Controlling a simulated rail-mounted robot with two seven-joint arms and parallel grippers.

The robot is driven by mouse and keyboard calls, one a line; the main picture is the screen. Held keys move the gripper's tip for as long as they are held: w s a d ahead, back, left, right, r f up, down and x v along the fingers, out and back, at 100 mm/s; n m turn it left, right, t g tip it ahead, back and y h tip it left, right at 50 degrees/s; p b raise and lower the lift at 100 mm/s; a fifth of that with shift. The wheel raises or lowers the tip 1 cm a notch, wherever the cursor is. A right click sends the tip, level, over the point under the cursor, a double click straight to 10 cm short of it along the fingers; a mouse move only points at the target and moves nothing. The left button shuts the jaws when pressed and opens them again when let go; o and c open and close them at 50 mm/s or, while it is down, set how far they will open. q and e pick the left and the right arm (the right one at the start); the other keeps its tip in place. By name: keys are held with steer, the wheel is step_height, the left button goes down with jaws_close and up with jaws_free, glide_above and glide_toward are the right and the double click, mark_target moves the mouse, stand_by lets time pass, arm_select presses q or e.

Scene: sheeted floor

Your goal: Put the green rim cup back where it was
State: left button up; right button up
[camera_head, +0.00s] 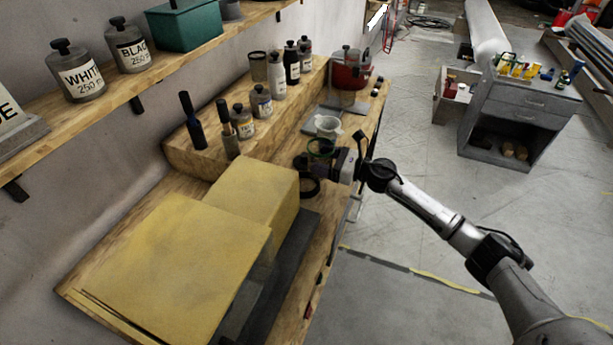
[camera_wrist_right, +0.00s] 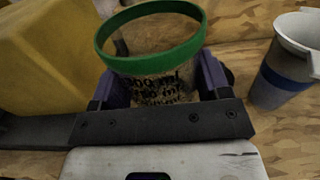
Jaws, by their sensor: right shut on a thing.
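The green rim cup (camera_wrist_right: 155,64) is a clear cup with black volume print and a thick green rim. It stands upright between the purple fingers of my right gripper (camera_wrist_right: 158,85), which is shut on it. In the head view the green rim cup (camera_head: 320,148) shows small at the workbench's right side, partly hidden by my right gripper (camera_head: 328,160). I cannot tell whether its base touches the wood. My left gripper is not in view.
A pale spouted cup with a blue band (camera_wrist_right: 285,75) stands close by; a white cup (camera_head: 327,126) shows behind the held cup. A yellow box (camera_head: 255,198) is near.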

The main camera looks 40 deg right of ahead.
steer(key=w+a+f, duration=0.1)
steer(key=f, duration=0.1)
steer(key=w+a+f, duration=0.1)
steer(key=f, duration=0.1)
steer(key=w+a+f+b, duration=0.1)
steer(key=f, duration=0.1)
steer(key=shift+w+f, duration=0.25)
steer(key=shift+w, duration=0.15)
steer(key=shift+d+f, duration=0.1)
steer(key=shift+f, duration=0.15)
steer(key=shift+f+b, duration=0.15)
steer(key=shift+b, duration=0.15)
steer(key=o, duration=1)
